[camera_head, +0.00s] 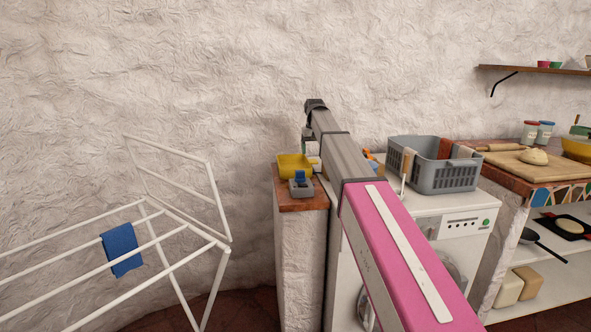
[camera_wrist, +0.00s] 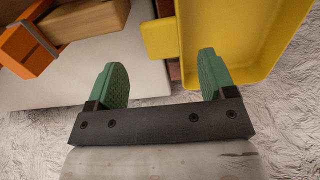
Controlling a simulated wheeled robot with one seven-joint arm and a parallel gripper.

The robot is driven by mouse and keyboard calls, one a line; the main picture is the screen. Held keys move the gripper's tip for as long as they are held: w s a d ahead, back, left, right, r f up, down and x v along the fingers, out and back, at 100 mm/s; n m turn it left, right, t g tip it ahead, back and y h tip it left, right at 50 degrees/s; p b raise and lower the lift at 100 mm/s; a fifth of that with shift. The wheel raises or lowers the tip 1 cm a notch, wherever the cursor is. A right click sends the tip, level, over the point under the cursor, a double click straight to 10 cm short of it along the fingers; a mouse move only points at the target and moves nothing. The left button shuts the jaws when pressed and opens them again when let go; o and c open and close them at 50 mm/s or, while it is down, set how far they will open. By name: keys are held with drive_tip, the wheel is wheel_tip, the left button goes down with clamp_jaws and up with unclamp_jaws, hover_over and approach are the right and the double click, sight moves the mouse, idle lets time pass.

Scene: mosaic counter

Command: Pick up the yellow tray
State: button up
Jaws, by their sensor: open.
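The yellow tray (camera_head: 290,164) sits near the back of a narrow brown-topped stand (camera_head: 288,206), left of the washing machine. In the wrist view, the yellow tray (camera_wrist: 262,45) fills the upper right, with a flat tab (camera_wrist: 158,38) sticking out to the left. My gripper (camera_wrist: 162,61) is open, its two green-padded fingers apart and nothing held. The tab lies ahead of the gap between them. The right finger overlaps the tray's near left corner in the picture; I cannot tell whether they touch. In the head view my arm partly hides the gripper.
A small grey container (camera_head: 301,187) with a blue item stands just in front of the tray. A grey basket (camera_head: 447,176) sits on the white washing machine (camera_head: 462,215). An orange object (camera_wrist: 27,50) lies nearby. A white drying rack (camera_head: 180,228) stands left.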

sight(313, 161)
drive_tip(key=shift+s+a+f, duration=0.1)
drive_tip(key=shift+f, duration=1.35)
drive_tip(key=shift+s+a+f, duration=0.1)
drive_tip(key=shift+f, duration=1.3)
drive_tip(key=c, duration=1.2)
